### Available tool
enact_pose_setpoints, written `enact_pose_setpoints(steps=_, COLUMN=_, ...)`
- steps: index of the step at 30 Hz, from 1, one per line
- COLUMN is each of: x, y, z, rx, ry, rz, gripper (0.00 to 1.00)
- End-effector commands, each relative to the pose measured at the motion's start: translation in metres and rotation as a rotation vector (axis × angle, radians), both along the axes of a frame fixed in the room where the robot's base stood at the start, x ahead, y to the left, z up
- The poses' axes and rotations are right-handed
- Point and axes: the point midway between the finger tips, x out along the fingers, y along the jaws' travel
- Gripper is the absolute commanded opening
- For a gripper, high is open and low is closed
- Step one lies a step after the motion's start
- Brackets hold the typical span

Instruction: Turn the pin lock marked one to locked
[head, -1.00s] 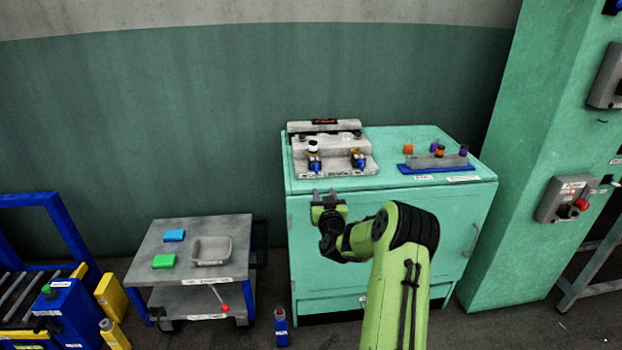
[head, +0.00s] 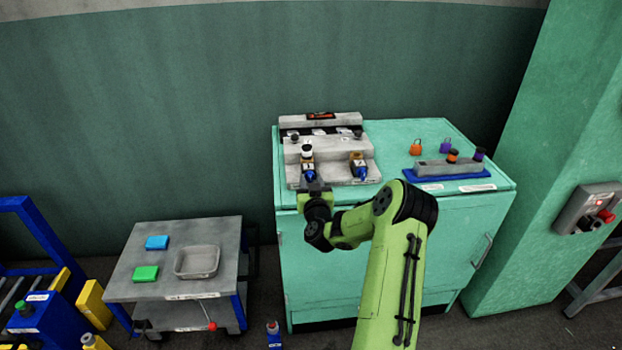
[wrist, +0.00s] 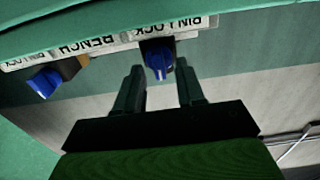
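Two pin locks with blue knobs stand on the grey pin lock bench (head: 333,172), a left one (head: 310,172) and a right one (head: 359,170). The number marks are too small to read surely. My gripper (head: 314,186) is at the bench's front edge, right before the left lock. In the wrist view my gripper (wrist: 160,76) is open, with one lock's blue knob (wrist: 158,62) between the fingertips and a gap on both sides. The other lock's blue knob (wrist: 44,82) is off to the left there. The fingers partly cover the left lock in the head view.
A blue tray (head: 450,175) with a grey block and two knobs sits right on the green cabinet (head: 395,135), with orange (head: 416,147) and purple (head: 446,145) padlocks behind it. A grey cart (head: 125,288) stands lower left. Space above the bench is free.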

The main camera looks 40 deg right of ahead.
Motion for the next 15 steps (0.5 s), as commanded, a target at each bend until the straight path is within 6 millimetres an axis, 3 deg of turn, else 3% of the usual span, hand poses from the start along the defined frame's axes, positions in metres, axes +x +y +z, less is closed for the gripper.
enact_pose_setpoints(steps=2, x=0.0, y=0.0, z=-0.0001, rx=0.0, ry=0.0, rz=0.0, gripper=0.38)
enact_pose_setpoints(steps=9, x=0.0001, y=0.0, z=-0.0001, rx=0.0, ry=0.0, rz=0.001, gripper=0.02)
enact_pose_setpoints(steps=15, x=0.0001, y=-0.0001, z=0.0001, rx=0.001, ry=-0.001, rz=0.0, gripper=0.0)
